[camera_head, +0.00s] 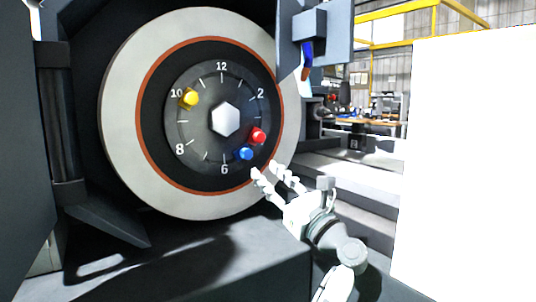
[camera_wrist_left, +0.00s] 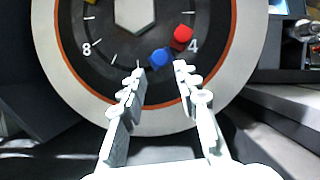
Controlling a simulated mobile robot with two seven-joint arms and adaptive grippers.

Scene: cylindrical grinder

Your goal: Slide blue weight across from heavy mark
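The blue weight (camera_head: 246,153) sits on the dark numbered dial (camera_head: 205,133) of the grinding wheel, between the 6 and the red weight. The red weight (camera_head: 258,135) is up and right of it, near the 4 that shows in the wrist view. The yellow weight (camera_head: 190,98) is by the 10. No label reading heavy is legible. My left gripper (camera_head: 266,170) is open, below and right of the blue weight. In the left wrist view, its fingertips (camera_wrist_left: 159,69) lie to either side of the blue weight (camera_wrist_left: 160,57), with nothing gripped. My right gripper is out of view.
The pale wheel rim (camera_head: 122,110) surrounds the dial, with a hex nut (camera_head: 226,119) at its centre. A grey machine block (camera_head: 313,40) hangs at upper right. A white panel (camera_head: 465,160) fills the right side. A grey ledge (camera_head: 180,260) lies below the wheel.

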